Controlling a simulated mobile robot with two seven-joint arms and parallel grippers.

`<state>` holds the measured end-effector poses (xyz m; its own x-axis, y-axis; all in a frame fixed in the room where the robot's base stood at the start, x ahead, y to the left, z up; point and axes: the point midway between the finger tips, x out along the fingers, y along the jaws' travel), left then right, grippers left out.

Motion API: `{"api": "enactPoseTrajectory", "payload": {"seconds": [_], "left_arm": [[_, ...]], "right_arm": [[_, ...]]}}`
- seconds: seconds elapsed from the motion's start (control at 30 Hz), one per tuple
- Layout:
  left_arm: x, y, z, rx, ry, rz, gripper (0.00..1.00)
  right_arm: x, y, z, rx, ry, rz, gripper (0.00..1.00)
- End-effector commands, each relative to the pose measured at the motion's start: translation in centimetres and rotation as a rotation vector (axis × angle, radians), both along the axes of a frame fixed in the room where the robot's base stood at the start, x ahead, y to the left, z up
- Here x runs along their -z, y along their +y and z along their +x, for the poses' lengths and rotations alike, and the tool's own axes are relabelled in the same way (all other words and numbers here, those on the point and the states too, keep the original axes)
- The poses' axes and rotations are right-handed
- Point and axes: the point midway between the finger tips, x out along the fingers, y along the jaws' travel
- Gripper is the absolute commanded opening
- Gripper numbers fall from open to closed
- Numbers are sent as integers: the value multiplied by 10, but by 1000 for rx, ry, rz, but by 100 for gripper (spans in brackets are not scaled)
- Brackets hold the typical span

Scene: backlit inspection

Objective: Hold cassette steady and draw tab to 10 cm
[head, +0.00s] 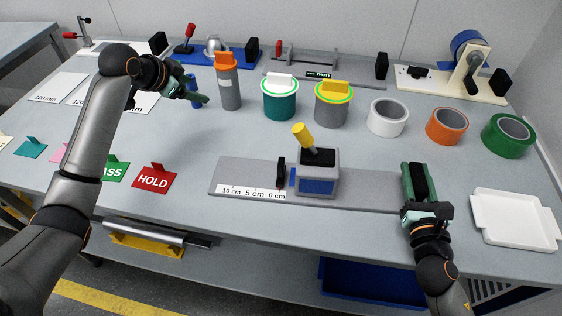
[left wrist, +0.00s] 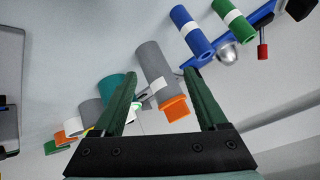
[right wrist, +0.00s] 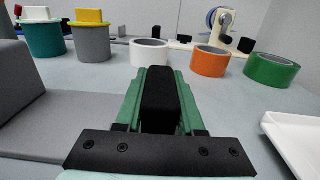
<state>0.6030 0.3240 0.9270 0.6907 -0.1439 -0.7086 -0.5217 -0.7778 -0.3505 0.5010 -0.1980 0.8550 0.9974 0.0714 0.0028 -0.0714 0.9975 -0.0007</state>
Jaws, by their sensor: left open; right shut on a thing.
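The grey cassette (head: 317,172) with a blue panel sits on a long grey base (head: 370,198); a yellow piece (head: 301,135) leans out of its top. A black upright tab (head: 281,173) stands at its left side, by the 0 cm end of the white scale (head: 250,193). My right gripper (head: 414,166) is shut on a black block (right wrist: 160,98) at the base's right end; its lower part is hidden. My left gripper (head: 201,90) is open and empty, far up and left of the tab.
A grey tube with orange cap (head: 229,88) and a blue roll (head: 195,98) are near my left gripper. Lidded pots (head: 279,104) and tape rolls (head: 388,117) line the back. A HOLD card (head: 154,177) lies left of the base, a white tray (head: 515,220) right.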

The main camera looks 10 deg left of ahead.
Motion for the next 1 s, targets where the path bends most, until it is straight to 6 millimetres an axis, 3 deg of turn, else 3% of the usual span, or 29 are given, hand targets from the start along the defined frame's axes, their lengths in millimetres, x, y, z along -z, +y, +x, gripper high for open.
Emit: {"api": "enactPoseTrajectory", "payload": {"seconds": [0.03,0.1,0.2,0.3,0.43,0.6,0.77,1.0], "left_arm": [[-12,-35,-4,97,30,-15,75],[-21,-79,-18,236,96,-28,75],[-32,-130,-47,424,195,-18,75],[-39,-163,-78,583,292,13,75],[-44,-185,-112,731,394,61,75],[-46,-194,-135,822,467,98,75],[-33,-200,-139,837,483,102,75],[10,-218,-138,837,483,99,75]], "right_arm": [[8,1,-2,-2,15,1,0],[8,1,-2,-2,15,1,0],[8,1,-2,-2,16,1,0],[8,1,-2,-2,16,1,0],[8,1,-2,-2,16,1,0],[8,1,-2,-2,16,2,0],[8,1,-2,-2,16,2,0],[8,1,-2,-2,16,2,0]]}}
